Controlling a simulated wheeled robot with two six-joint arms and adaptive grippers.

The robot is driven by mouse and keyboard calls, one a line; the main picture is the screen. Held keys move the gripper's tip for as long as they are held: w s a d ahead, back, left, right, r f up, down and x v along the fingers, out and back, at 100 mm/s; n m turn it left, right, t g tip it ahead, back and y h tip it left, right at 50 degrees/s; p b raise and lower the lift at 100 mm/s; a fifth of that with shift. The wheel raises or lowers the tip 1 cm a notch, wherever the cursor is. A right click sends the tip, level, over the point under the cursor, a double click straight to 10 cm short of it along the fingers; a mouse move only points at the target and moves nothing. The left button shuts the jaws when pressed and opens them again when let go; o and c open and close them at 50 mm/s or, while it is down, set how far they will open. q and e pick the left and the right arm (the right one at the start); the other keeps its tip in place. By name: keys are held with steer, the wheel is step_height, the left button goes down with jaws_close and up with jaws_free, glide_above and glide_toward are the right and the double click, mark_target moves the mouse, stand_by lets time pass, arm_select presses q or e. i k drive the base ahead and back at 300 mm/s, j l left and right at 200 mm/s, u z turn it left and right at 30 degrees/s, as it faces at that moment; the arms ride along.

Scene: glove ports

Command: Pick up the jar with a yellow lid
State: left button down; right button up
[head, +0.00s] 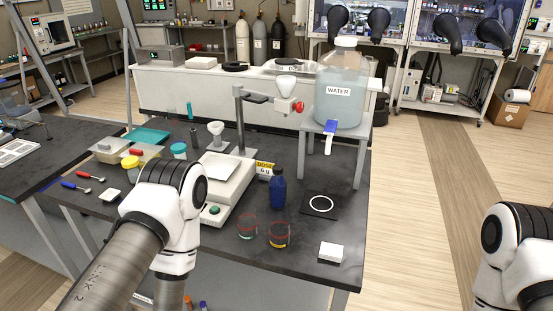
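The jar with a yellow lid (131,163) stands on the dark bench, left of the middle, beside and behind the elbow of my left arm. Its lower part is partly hidden by that arm. A second jar with a teal lid (179,150) stands just to its right and behind. My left arm comes in from the lower left, bends over the bench's front and drops out of the picture, so its gripper is not visible. Only a joint of my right arm shows at the right edge, and its gripper is not visible either.
A balance (222,188), a blue bottle (278,188), two small glass beakers (279,235) and a white block (331,251) stand on the bench (310,275). A water tank (342,90) is on a stand at the back right. Red and blue-handled tools (83,175) lie left.

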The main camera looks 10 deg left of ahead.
mark_target(132, 174)
steer(key=u, duration=1.05)
